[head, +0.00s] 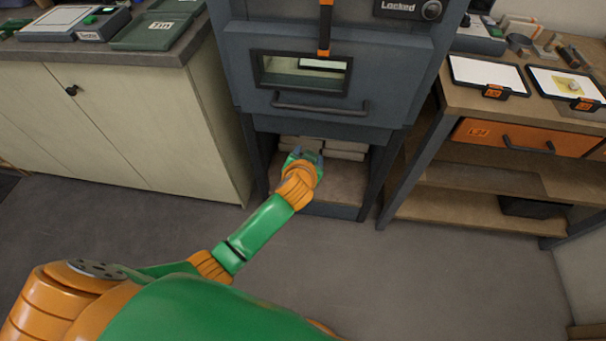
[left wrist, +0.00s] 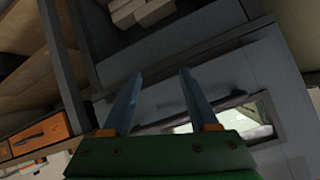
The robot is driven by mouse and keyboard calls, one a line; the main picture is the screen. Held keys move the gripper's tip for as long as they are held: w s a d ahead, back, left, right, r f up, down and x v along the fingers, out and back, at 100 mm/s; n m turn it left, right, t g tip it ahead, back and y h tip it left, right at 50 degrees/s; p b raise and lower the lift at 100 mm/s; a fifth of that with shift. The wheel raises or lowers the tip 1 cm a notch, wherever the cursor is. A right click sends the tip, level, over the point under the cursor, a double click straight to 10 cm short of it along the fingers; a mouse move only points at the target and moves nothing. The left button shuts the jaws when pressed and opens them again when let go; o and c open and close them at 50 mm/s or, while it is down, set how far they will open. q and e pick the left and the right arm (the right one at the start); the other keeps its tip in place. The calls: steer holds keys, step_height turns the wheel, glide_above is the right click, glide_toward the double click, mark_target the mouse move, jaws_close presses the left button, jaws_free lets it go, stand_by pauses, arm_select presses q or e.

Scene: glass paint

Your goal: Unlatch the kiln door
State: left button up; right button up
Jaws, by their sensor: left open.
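The grey kiln door (head: 385,75) has a small window (head: 303,74) and a dark horizontal handle (head: 318,108) beneath it. A panel at the upper right reads "Locked" (head: 398,7). My left gripper (head: 306,154) is open and empty, below the handle in front of the kiln's lower opening. In the left wrist view its two fingers (left wrist: 160,74) are apart, with the handle (left wrist: 225,103) and window (left wrist: 240,118) behind them. My right gripper is not in view.
Pale bricks (head: 345,150) lie in the open shelf under the kiln. A cream cabinet (head: 135,120) stands at left. A wooden bench with an orange drawer (head: 510,136) and two tablets (head: 488,75) stands at right. The floor (head: 420,280) in front is clear.

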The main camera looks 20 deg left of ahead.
arm_select(q)
steer(key=s+f, duration=0.2)
steer(key=f, duration=0.1)
steer(key=shift+a+g, duration=0.1)
steer(key=shift+g, duration=0.3)
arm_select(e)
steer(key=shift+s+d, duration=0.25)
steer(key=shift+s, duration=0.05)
